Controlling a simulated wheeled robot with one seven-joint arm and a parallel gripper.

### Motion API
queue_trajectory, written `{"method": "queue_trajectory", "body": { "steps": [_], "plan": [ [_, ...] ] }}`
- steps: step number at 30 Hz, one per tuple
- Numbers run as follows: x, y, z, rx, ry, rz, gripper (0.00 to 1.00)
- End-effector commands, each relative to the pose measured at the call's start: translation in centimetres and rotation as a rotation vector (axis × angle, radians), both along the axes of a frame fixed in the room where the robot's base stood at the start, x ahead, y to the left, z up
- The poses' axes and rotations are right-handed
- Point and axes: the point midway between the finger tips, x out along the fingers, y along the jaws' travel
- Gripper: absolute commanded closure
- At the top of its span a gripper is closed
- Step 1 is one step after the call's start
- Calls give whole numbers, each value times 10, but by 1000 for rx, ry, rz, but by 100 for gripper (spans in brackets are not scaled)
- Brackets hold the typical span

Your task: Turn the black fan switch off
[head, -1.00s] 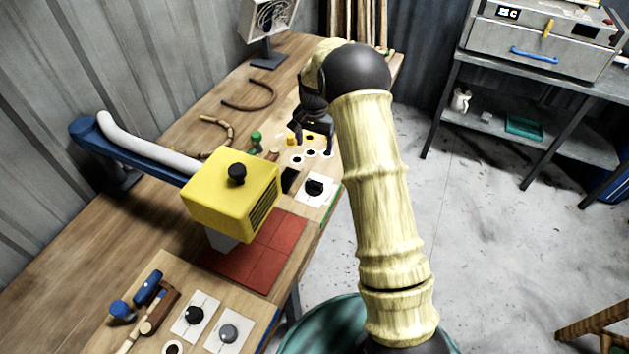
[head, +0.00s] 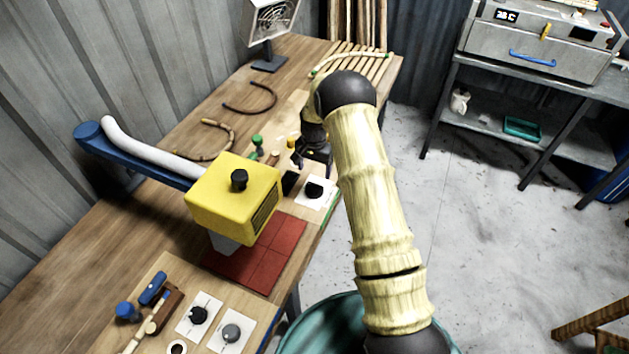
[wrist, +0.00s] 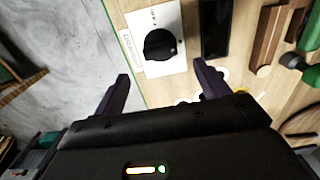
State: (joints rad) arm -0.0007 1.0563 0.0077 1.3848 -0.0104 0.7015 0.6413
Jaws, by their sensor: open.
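A black rotary knob (head: 314,188) sits on a white plate at the right edge of the bench. The wrist view shows this knob (wrist: 160,45) ahead of my fingertips, with small unreadable marks on its plate (wrist: 180,15). My gripper (wrist: 160,74) is open and empty, with the knob lying roughly between its finger lines and not touched. In the head view my gripper (head: 300,160) is just beyond the knob, partly hidden by my arm. Another black knob (head: 198,315) sits on a white plate near the front, beside a grey knob (head: 231,332). I cannot read which is the fan switch.
A dark rectangular block (wrist: 215,28) lies right beside the knob plate. Green and wooden pieces (wrist: 290,60) stand farther right. A yellow box (head: 235,195) on a blue arm hangs over red tiles (head: 270,255).

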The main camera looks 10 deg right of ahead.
Motion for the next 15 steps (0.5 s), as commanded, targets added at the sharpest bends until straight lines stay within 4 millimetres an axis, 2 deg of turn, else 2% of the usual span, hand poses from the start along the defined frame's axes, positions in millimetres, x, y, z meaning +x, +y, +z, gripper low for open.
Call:
{"method": "queue_trajectory", "body": {
  "steps": [9,15],
  "plan": [
    [0,0,-48,0,2,1,25],
    [0,0,-73,0,0,0,25]
  ]
}}
